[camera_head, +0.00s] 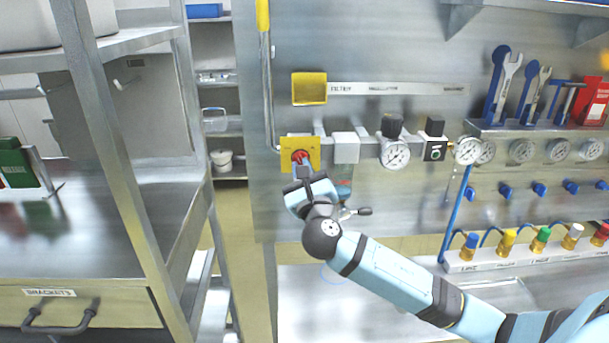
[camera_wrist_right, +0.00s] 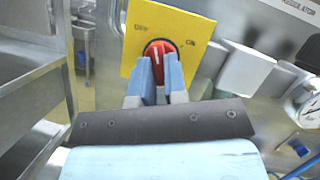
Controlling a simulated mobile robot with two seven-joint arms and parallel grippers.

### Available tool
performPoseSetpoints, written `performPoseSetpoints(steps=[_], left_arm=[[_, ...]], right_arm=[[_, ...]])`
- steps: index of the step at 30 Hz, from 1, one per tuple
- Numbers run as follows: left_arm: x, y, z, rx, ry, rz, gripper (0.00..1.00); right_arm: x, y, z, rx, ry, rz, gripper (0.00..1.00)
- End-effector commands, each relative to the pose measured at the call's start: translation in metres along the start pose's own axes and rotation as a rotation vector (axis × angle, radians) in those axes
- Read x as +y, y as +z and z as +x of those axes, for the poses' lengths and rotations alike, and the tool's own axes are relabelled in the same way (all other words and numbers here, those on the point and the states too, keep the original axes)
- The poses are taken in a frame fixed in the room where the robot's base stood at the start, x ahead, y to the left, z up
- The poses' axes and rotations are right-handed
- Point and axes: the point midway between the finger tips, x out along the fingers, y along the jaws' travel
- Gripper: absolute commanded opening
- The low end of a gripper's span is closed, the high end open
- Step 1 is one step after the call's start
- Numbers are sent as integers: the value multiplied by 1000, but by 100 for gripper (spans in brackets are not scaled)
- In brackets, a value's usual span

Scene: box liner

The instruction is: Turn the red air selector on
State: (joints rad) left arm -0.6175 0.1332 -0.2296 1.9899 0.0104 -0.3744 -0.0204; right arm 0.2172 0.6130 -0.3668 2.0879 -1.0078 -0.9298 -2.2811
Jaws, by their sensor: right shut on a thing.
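The red air selector (camera_head: 300,156) is a round red knob on a yellow plate (camera_head: 286,150) on the metal panel. In the right wrist view the knob (camera_wrist_right: 154,50) has a white mark near the top, between the "OFF" label on the left and the "ON" label on the right. My right gripper (camera_wrist_right: 160,72) is shut on the knob, one blue finger on each side; the fingers hide its lower part. In the head view the right gripper (camera_head: 301,172) reaches the plate from below. My left gripper is not in view.
Right of the selector are a grey block (camera_head: 345,148), a pressure gauge (camera_head: 395,154) and a black-and-white switch unit (camera_head: 435,149). A yellow square (camera_head: 309,88) sits above. A metal shelf unit with a "BRACKETS" drawer (camera_head: 80,308) stands at the left.

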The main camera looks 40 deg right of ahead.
Motion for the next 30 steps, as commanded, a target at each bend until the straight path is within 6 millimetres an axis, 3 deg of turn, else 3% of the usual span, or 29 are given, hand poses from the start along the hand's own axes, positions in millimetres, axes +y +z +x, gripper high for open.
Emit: performPoseSetpoints(steps=[30], left_arm=[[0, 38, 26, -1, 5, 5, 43]], right_arm=[[4, 6, 4, -9, -370, 881, 0]])
